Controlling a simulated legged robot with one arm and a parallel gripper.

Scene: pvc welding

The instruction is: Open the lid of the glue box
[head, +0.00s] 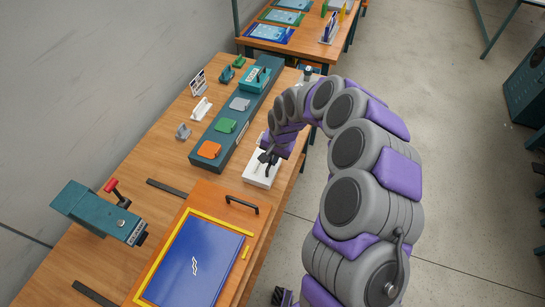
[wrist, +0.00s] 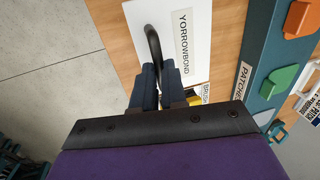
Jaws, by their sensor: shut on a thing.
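The glue box (head: 254,175) is a white box on the wooden bench, just in front of the long teal rack. In the wrist view its white lid (wrist: 182,18) carries a YORROWBOND label (wrist: 184,42) and a black curved handle (wrist: 152,45). My gripper (head: 268,160) is over the box. In the wrist view its two dark fingers (wrist: 157,85) are closed around the lower end of the handle. The lid looks flat on the box, though the head view is too small to be sure. My fingers hide the near part of the lid.
The long teal rack (head: 222,160) beside the box holds orange, green and grey patches. An orange board with a blue panel (head: 195,262) and a black handle (head: 242,203) lies nearer. A teal tool with a red knob (head: 95,211) stands left.

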